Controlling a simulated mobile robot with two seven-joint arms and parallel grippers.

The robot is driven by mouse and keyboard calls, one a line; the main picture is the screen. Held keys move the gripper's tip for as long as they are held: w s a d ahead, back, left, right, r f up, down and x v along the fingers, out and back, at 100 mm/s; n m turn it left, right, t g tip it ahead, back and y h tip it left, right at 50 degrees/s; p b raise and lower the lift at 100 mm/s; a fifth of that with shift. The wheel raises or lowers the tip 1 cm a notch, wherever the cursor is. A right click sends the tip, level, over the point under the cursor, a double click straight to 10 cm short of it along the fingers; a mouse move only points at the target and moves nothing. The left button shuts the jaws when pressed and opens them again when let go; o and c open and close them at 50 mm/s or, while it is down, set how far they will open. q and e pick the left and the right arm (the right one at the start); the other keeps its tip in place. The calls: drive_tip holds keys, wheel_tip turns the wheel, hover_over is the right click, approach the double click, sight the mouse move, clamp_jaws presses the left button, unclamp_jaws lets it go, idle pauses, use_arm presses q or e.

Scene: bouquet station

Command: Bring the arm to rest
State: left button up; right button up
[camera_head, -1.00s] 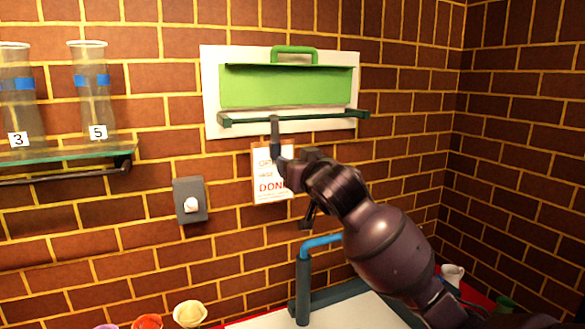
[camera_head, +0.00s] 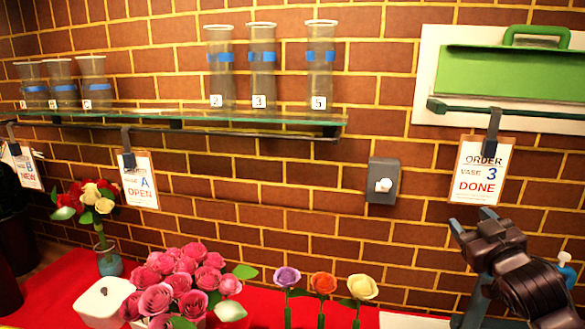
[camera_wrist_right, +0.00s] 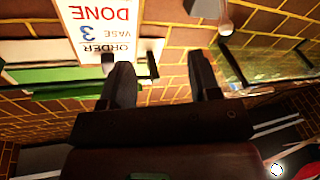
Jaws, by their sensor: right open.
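My right gripper (camera_head: 472,224) is just below the order card for vase 3, marked DONE (camera_head: 481,172). Its jaws are open with nothing between them. The card hangs from a dark clip on the green rail (camera_head: 520,111). In the right wrist view the two fingers (camera_wrist_right: 160,70) stand apart, and the card (camera_wrist_right: 98,28) appears upside down beyond them, clear of the gap. My left gripper cannot be made out; only dark shapes show at the left edge.
A glass shelf (camera_head: 180,119) holds several vases. Other cards, OPEN (camera_head: 139,182) and NEW (camera_head: 24,168), hang below it. Pink roses (camera_head: 180,283), single flowers (camera_head: 323,283) and a vase with a bouquet (camera_head: 109,264) stand on the red table (camera_head: 62,282). A switch box (camera_head: 382,181) is on the wall.

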drive_tip(key=s+a+f+g, duration=0.2)
drive_tip(key=s+f, duration=0.3)
drive_tip(key=f, duration=0.7)
drive_tip(key=s+a+f+g, duration=0.1)
drive_tip(key=s+a+f, duration=0.3)
drive_tip(key=f, duration=0.8)
drive_tip(key=s+a+f+m+g, duration=0.1)
drive_tip(key=s+f+m+g, duration=0.2)
drive_tip(key=s+f, duration=1.1)
drive_tip(key=s+g, duration=0.1)
drive_tip(key=s, duration=0.2)
drive_tip(key=shift+s+a+f+m+h, duration=0.25)
drive_tip(key=shift+a+f+m+h, duration=0.05)
drive_tip(key=shift+f, duration=0.1)
